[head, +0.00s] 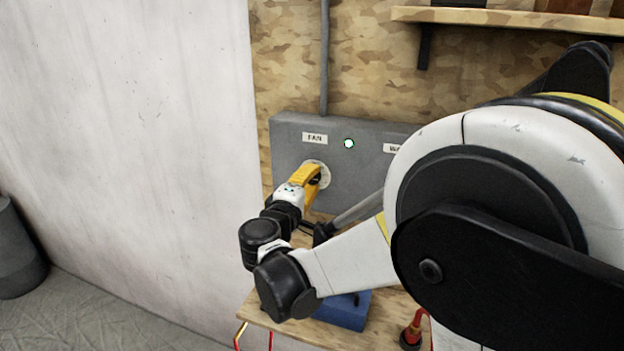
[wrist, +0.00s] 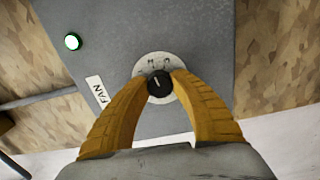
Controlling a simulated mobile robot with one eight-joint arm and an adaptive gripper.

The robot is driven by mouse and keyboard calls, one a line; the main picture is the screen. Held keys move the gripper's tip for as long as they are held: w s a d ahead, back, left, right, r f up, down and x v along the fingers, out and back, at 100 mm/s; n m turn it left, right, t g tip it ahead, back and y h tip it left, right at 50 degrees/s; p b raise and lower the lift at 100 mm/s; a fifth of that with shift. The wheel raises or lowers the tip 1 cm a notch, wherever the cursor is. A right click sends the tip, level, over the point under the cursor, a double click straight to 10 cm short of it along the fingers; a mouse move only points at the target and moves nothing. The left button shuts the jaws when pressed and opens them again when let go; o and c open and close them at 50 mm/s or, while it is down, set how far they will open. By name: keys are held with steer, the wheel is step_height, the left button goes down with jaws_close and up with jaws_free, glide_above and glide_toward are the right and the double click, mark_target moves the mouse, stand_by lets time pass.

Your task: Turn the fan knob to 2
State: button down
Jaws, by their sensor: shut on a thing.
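The fan knob (wrist: 158,84) is a small black dial with a white pointer mark, on a round pale dial plate (wrist: 151,65). The plate's markings are too small to read surely, so I cannot tell which number the pointer faces. A FAN label (head: 315,138) sits above the plate on a grey panel (head: 286,152); the label also shows in the wrist view (wrist: 99,91). My gripper (wrist: 159,80) has yellow fingers closed around the knob, one on each side. In the head view, my gripper (head: 314,176) reaches the panel and mostly hides the knob.
A lit green-white lamp (head: 348,143) is right of the FAN label. A second, partly hidden label (head: 393,148) is farther right. A wooden shelf (head: 480,17) is above. Below, a wooden bench (head: 285,327) holds a blue object (head: 343,313) and a red-and-black item (head: 412,332).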

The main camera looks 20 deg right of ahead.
steer(key=c, duration=1.1)
jaws_free()
steer(key=shift+o, duration=0.2)
steer(key=v, duration=1.2)
steer(key=shift+d, duration=0.1)
